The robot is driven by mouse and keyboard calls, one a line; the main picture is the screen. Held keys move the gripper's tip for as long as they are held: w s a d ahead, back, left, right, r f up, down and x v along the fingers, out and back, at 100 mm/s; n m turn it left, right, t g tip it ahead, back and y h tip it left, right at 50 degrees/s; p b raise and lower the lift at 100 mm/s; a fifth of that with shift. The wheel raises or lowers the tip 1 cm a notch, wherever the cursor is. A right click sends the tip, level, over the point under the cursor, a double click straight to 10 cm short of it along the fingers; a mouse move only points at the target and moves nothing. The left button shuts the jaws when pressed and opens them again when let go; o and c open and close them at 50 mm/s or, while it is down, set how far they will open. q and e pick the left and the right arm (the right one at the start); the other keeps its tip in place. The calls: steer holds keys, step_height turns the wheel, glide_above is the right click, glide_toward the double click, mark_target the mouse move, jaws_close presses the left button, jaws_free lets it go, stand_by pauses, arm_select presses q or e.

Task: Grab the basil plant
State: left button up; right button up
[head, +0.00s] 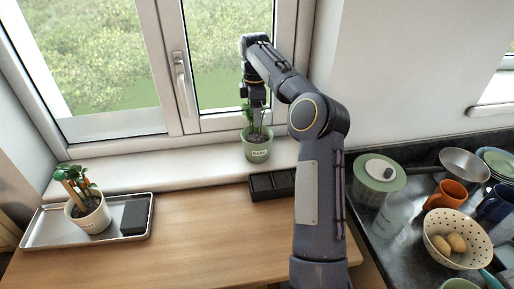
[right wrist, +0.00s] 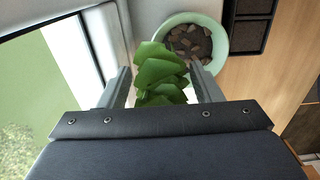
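The basil plant stands in a pale green pot (head: 257,152) with a label, on the windowsill below the window. Its pot (right wrist: 222,48) and green leaves (right wrist: 160,75) also show in the right wrist view. My right gripper (head: 256,104) points down over the plant, above the pot. In the right wrist view its two fingers (right wrist: 162,85) are apart, with the leaves between or just beyond them. It is not shut on anything. Part of the plant is hidden by the gripper in the head view. My left gripper is out of view.
A black sectioned tray (head: 270,187) lies close to the pot's right. Another potted plant (head: 88,211) stands on a metal tray (head: 50,236) at left. The window frame (head: 180,85) is close behind. Dishes, including a colander (head: 470,258), crowd the right counter. The wooden top's middle is clear.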

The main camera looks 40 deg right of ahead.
jaws_close()
steer(key=shift+r, duration=0.1)
stand_by(0.3)
